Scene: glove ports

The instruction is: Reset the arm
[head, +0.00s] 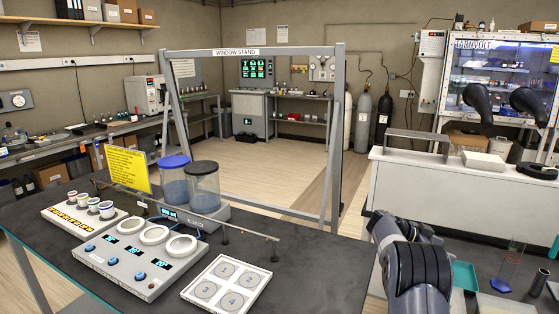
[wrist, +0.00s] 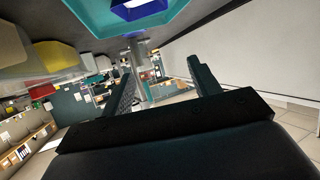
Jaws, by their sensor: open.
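My gripper (wrist: 163,84) shows in the wrist view with its two dark fingers spread apart. Nothing is visible between the fingers. The wrist view is steeply tilted, with the room showing beyond the fingertips. A teal tray-like thing (wrist: 98,12) with a blue patch is at the top edge of that view, apart from the fingers. In the head view my arm's grey and black links rise at the lower right, over the gap beside the dark table. My gripper's fingers cannot be made out there.
The dark table (head: 330,270) holds a panel with three rings (head: 140,262), a numbered white tray (head: 228,287), two lidded jars (head: 203,190) and small cups. A window stand frame (head: 338,130) rises behind. A teal tray (head: 465,275) lies right of my arm. Floor beyond the frame is clear.

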